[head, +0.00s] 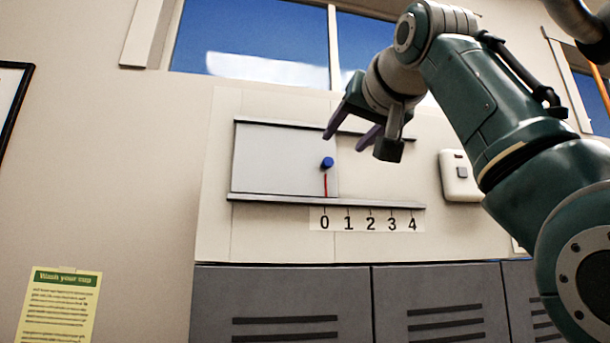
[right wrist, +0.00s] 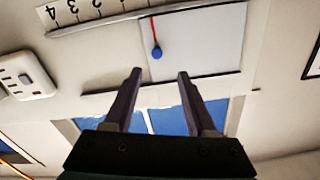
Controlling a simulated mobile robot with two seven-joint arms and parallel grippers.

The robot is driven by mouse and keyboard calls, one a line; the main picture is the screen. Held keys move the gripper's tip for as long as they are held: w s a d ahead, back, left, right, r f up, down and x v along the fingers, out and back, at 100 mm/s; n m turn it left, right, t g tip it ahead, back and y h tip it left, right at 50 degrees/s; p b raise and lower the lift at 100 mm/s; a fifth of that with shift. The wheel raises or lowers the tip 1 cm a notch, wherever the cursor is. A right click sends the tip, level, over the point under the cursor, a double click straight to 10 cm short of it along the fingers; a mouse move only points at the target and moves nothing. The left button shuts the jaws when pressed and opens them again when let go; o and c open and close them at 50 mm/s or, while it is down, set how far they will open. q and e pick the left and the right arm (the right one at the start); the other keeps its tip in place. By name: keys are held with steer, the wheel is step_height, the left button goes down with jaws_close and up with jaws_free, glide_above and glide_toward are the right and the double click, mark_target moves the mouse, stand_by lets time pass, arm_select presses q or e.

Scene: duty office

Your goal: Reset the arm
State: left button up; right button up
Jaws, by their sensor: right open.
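My right gripper (head: 347,124) is open and empty in the head view. It is in front of the upper part of the wall panel, above and to the right of the blue knob (head: 327,163). In the right wrist view its two fingers (right wrist: 160,90) are spread, with nothing between them. The blue knob also shows in the right wrist view (right wrist: 157,53). It sits on a pale sliding panel (head: 275,160) between two dark rails. A red line below the knob points at 0 on the number scale (head: 367,220). My left gripper is not in view.
A white switch box (head: 460,176) is on the wall to the right of the panel. Grey lockers (head: 280,300) stand below. A yellow notice (head: 60,305) hangs at lower left, and a window (head: 255,40) is above. The panel's right part between the rails is bare.

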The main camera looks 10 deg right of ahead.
steer(key=s+d+f+n+g, duration=0.1)
steer(key=s+f+g, duration=0.2)
steer(key=f, duration=1.3)
steer(key=s+d+f+g, duration=0.1)
steer(key=s+f+g, duration=0.25)
steer(key=f, duration=1.35)
steer(key=s+f+n+g, duration=0.2)
steer(key=s+f+g, duration=0.2)
steer(key=s+f, duration=0.95)
steer(key=s+f+g, duration=0.2)
steer(key=s+f, duration=0.1)
steer(key=s, duration=0.5)
steer(key=s+f+n+g, duration=0.1)
steer(key=s+f+g, duration=0.1)
steer(key=s, duration=0.7)
steer(key=shift+d+f+h, duration=0.35)
steer(key=shift+f+h, duration=0.05)
steer(key=shift+f, duration=0.15)
steer(key=shift+d, duration=0.1)
